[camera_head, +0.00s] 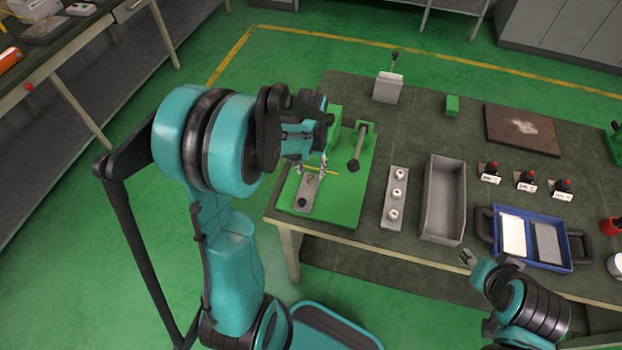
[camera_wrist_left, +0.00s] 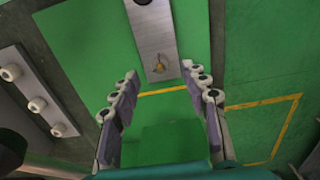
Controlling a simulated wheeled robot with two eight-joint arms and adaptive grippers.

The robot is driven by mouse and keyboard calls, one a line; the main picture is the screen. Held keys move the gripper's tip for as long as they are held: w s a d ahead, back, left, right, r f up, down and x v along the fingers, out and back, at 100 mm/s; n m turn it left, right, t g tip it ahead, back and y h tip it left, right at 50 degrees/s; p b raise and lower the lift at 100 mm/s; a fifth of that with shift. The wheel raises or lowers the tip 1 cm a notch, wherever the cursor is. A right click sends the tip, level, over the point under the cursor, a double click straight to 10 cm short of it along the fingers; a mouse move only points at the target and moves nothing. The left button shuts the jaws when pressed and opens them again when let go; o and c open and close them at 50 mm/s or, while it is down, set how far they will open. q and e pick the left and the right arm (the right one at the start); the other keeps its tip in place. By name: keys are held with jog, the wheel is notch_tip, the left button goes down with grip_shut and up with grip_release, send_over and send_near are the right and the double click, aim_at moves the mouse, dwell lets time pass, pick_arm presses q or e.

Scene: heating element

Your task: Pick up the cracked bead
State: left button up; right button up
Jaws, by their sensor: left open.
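Three small white beads sit in a row on a grey strip (camera_head: 388,222) right of the green fixture; the middle bead (camera_head: 397,193) shows a dark hole. The left wrist view shows beads (camera_wrist_left: 37,104) at its left side. I cannot tell which bead is cracked. My left gripper (camera_head: 311,166) is open and empty above the green fixture (camera_head: 345,212), left of the bead strip. Its fingers also show in the left wrist view (camera_wrist_left: 159,70), on both sides of a small brass-coloured piece (camera_wrist_left: 159,67) on a metal plate (camera_wrist_left: 152,30). My right gripper (camera_head: 467,258) is partly seen, its jaws unclear.
A grey open bin (camera_head: 431,236) stands right of the strip. A blue tray (camera_head: 560,264) with white and grey pads lies further right. A lever (camera_head: 356,150) stands on the fixture. Several red-topped parts with labels and a brown board (camera_head: 522,147) lie behind.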

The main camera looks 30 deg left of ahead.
aim_at(310, 176)
pick_arm(q)
notch_tip(310, 176, down, 3)
jog(key=shift+f+b, duration=0.1)
jog(key=shift+b, duration=0.35)
jog(key=shift+f, duration=0.3)
jog(key=c, duration=0.9)
jog(key=shift+r, duration=0.1)
